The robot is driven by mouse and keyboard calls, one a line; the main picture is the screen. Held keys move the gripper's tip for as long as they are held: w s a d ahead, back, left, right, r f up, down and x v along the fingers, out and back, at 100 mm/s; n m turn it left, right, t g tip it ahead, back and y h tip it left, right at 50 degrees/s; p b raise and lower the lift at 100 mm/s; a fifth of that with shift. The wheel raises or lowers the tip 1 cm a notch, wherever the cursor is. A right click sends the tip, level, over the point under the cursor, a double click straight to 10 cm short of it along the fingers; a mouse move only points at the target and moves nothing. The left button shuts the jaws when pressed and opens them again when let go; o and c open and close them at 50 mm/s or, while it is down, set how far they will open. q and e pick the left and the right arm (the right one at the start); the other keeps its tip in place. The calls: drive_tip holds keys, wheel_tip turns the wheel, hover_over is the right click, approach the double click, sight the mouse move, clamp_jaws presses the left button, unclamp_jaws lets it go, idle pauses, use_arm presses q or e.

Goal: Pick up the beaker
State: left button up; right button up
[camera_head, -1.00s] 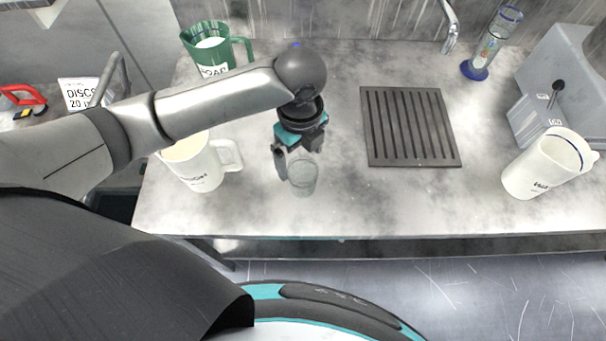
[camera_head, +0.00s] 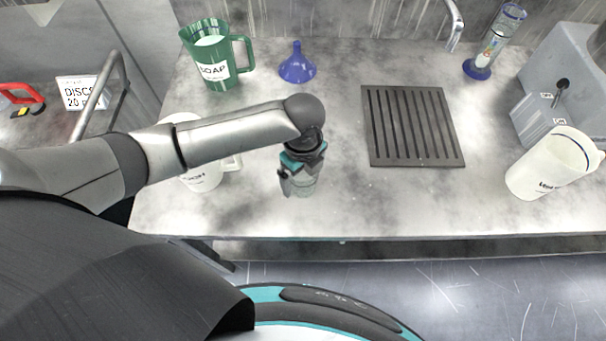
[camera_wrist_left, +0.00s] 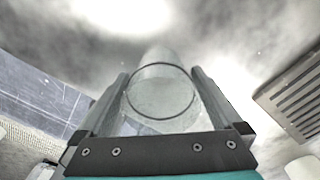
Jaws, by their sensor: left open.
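The beaker (camera_head: 304,184) is a clear glass vessel standing upright on the grey bench near its front edge. In the left wrist view the beaker (camera_wrist_left: 161,92) lies between the two fingers, its round rim facing the camera. My left gripper (camera_head: 298,188) is lowered over it from above and hides part of it. In the left wrist view my left gripper (camera_wrist_left: 160,100) is open, with one finger on each side of the glass. Whether the fingers touch it I cannot tell. My right gripper is out of view.
A white jug (camera_head: 203,178) stands left, partly behind my arm. A green soap jug (camera_head: 212,72) and blue funnel (camera_head: 297,66) stand behind. A slotted drain plate (camera_head: 412,125) lies right. Farther right are a white jug (camera_head: 545,168), a cylinder (camera_head: 492,45) and a grey machine (camera_head: 560,85).

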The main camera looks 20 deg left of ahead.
use_arm(q)
drive_tip(key=c, duration=1.2)
drive_tip(key=shift+o, duration=0.2)
